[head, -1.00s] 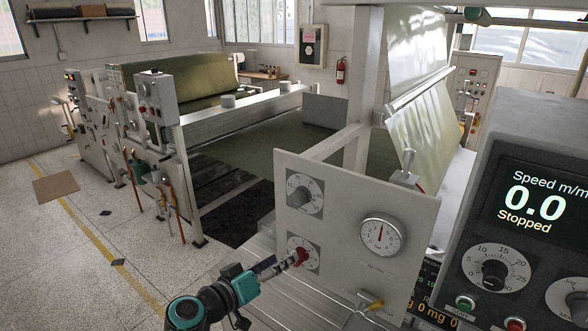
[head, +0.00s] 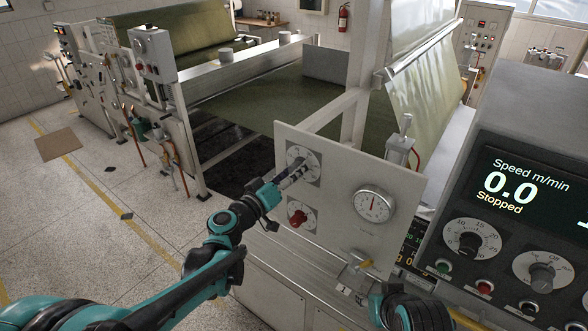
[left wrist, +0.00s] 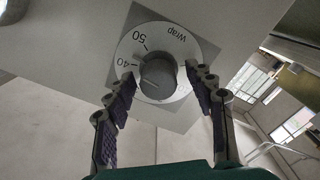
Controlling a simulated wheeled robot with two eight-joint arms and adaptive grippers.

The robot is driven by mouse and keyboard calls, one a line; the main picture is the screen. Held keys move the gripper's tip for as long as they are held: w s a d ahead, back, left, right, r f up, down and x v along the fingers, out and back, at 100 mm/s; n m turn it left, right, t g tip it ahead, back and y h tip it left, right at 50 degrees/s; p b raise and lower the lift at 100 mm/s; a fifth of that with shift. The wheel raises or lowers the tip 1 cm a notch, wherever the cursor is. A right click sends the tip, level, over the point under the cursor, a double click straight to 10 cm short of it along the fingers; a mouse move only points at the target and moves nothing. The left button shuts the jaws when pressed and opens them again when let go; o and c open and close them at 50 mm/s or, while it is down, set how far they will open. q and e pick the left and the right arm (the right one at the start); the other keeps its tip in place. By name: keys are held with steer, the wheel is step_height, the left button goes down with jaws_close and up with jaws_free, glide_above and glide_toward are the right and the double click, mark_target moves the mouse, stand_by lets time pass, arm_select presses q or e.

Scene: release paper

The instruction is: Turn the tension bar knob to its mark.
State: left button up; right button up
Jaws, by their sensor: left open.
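The upper knob is grey and round on a pale dial (head: 304,157) of the white panel. In the left wrist view, this knob (left wrist: 157,76) sits in a dial reading "40", "50" and "Wrap", on a grey square plate. A thin pale line on the knob points down and right. My left gripper (head: 298,172) is in front of it, and the left wrist view also shows the gripper (left wrist: 166,80) open. Its fingers are on either side of the knob; I cannot tell whether they touch it. Part of the dial is hidden by the fingers.
A red knob (head: 298,217) sits below on the same panel (head: 335,195), with a round gauge (head: 374,204) to the right. A fitting with a yellow handle (head: 360,262) is lower down. The control console (head: 520,150) reads "0.0 Stopped". Part of my right arm shows at the bottom.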

arm_select(q)
steer(key=shift+d, duration=0.1)
steer(key=c, duration=1.2)
steer(key=shift+o, duration=0.2)
steer(key=shift+n+b, duration=0.3)
steer(key=shift+n, duration=0.2)
steer(key=shift+f+n+b, duration=0.1)
steer(key=shift+n+b, duration=0.45)
steer(key=shift+n, duration=0.45)
steer(key=n+b, duration=0.1)
steer(key=n, duration=0.2)
steer(key=shift+n, duration=0.3)
steer(key=n+b, duration=0.1)
steer(key=n, duration=0.2)
steer(key=shift+n+b, duration=0.3)
steer(key=shift+b, duration=0.1)
steer(key=shift+n+b, duration=0.5)
steer(key=shift+n, duration=1.3)
